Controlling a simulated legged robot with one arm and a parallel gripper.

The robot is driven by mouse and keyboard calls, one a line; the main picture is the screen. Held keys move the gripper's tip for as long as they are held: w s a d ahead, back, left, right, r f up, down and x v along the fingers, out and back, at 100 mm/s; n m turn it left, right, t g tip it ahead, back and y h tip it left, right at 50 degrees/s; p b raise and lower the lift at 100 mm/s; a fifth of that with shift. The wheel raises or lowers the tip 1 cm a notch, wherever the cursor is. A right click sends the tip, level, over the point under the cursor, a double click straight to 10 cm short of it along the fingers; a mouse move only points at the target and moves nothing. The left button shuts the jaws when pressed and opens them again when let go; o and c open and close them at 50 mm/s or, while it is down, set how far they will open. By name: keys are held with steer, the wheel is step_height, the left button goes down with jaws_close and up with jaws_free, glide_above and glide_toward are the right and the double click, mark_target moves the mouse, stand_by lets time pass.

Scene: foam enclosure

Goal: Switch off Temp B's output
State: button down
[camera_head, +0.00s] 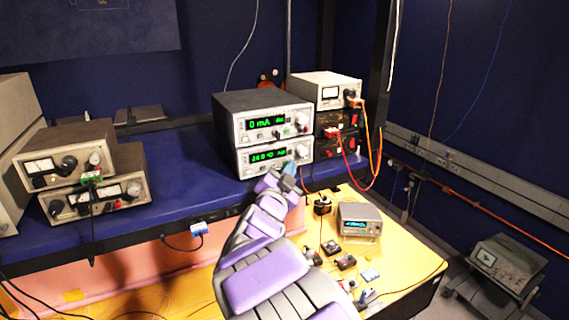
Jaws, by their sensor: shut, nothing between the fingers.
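Two stacked instruments with green displays stand on the blue bench. The upper unit (243,131) shows what looks like "0 mA". The lower unit (245,170) shows digits that look like "268.40". No "Temp B" label is legible, so I cannot tell which unit it names. My purple and grey arm reaches up from the bottom middle. My gripper (289,169) is shut and empty, in front of the right part of the lower unit's front panel. It hides some of that panel's lower controls. I cannot tell whether it touches the panel.
A beige meter unit (325,88) with orange and red cables stands right of the stack. More beige meter units (70,155) sit at the left. A yellow table (410,262) holds a small display box (360,220). A cart with an oscilloscope (503,262) stands far right.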

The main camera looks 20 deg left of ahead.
steer(key=shift+w+a, duration=0.25)
steer(key=shift+a, duration=0.05)
stand_by(0.7)
steer(key=shift+s+d, duration=0.1)
steer(key=shift+d, duration=0.05)
steer(key=shift+s+d+b, duration=0.35)
steer(key=shift+s+d, duration=0.05)
steer(key=shift+d, duration=0.05)
stand_by(0.5)
steer(key=s+d+b, duration=0.2)
steer(key=s+d, duration=0.1)
steer(key=d, duration=0.1)
steer(key=shift+s+b, duration=0.15)
steer(key=shift+b, duration=0.25)
steer(key=shift+a, duration=0.15)
stand_by(0.4)
